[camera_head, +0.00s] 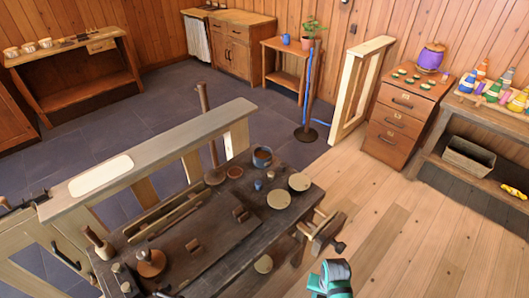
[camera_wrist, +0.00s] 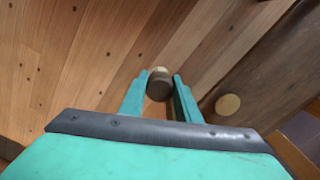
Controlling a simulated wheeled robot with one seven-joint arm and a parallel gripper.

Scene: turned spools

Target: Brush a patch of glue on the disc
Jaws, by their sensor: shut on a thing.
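My gripper (camera_head: 335,277) is at the bottom of the head view, over the floor to the right of the workbench. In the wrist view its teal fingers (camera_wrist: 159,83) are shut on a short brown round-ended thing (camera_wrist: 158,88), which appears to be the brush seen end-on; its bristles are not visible. Pale round discs lie on the bench's right end, one near the edge (camera_head: 278,199) and one behind it (camera_head: 299,181). I cannot tell which disc is the task's. A blue-rimmed pot (camera_head: 262,157) stands at the bench's back corner. No glue patch is discernible.
The dark workbench (camera_head: 230,262) carries several wooden tools and small turned pieces. A wooden vise (camera_head: 318,232) juts from its right end. A pale wooden partition (camera_head: 165,150) stands behind it. The plank floor (camera_head: 420,240) to the right is clear, before the drawer cabinet (camera_head: 392,130).

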